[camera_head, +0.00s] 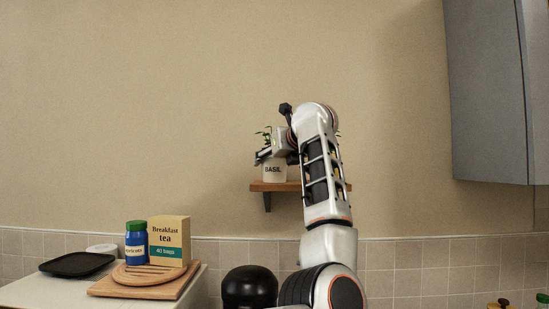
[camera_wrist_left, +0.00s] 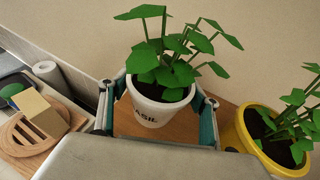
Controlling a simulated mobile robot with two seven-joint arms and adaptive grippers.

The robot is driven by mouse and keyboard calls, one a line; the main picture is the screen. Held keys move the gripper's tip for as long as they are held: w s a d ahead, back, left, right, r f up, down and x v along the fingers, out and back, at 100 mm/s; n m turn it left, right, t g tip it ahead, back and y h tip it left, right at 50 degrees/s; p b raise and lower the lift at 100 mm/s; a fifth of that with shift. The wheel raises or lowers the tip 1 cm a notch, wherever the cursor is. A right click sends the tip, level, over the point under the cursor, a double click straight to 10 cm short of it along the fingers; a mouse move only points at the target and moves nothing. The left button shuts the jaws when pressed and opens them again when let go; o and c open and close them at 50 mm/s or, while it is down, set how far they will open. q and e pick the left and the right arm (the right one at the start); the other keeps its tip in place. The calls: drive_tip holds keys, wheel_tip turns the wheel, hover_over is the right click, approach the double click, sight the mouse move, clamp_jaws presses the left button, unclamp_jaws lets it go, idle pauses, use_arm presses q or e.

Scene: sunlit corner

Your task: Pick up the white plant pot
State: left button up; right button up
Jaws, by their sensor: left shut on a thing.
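The white plant pot (camera_head: 274,173), marked "BASIL" and holding a green leafy plant, is at the left part of a small wooden wall shelf (camera_head: 270,187). Its base appears to be at the shelf top. My left gripper (camera_head: 270,154) is at the pot's upper part, partly hidden by my own arm. In the left wrist view the pot (camera_wrist_left: 150,112) sits between the two fingers of my left gripper (camera_wrist_left: 158,110), which is shut on it. The right gripper is not in view.
A yellow pot (camera_wrist_left: 262,148) with a plant stands beside the white pot; my arm mostly hides it in the head view. A grey wall cabinet (camera_head: 487,90) hangs at right. Below left, a counter holds a tea box (camera_head: 169,241), a blue jar (camera_head: 136,245) and boards (camera_head: 150,275).

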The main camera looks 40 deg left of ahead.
use_arm(q)
wheel_tip(320, 180, up, 16)
drive_tip(key=p, duration=0.5)
drive_tip(key=shift+s, duration=0.1)
wheel_tip(320, 180, up, 2)
drive_tip(key=shift+r+p, duration=0.2)
drive_tip(key=shift+p, duration=0.3)
drive_tip(key=shift+r, duration=0.7)
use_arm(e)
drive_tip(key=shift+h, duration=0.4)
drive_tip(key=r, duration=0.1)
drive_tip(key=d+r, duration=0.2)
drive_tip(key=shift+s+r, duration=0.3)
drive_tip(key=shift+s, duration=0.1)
use_arm(q)
drive_tip(key=shift+r, duration=0.15)
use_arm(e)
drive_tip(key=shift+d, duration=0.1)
